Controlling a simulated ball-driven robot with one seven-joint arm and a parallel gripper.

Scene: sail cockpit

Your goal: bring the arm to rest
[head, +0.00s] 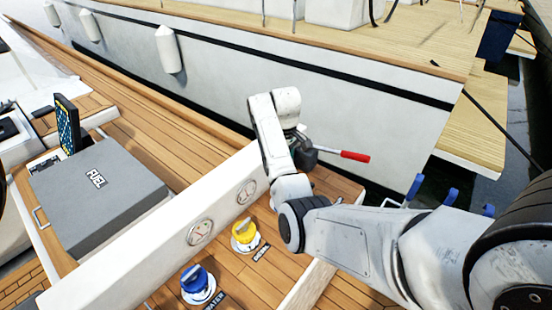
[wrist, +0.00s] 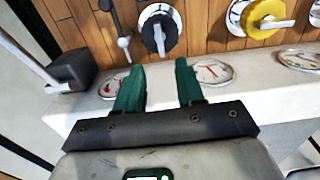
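My gripper (wrist: 158,66) shows in the wrist view as two green fingers spread apart with nothing between them. The fingers are over the white ledge with the gauges, short of a black knob (wrist: 158,32). In the head view my arm (head: 350,240) reaches in from the right and bends over the far end of the white ledge. There the arm's own links mostly hide the gripper. A red-handled lever (head: 354,156) sticks out to the right just beside the wrist. I cannot tell whether the gripper touches anything.
A yellow knob (head: 245,233) and a blue knob (head: 197,283) stand on the wooden deck. Round gauges (head: 201,231) sit in the white ledge (head: 125,258). A grey FUEL box (head: 95,195) is at left. A white hull with fenders (head: 168,50) lies beyond. Blue posts (head: 415,187) stand near my arm.

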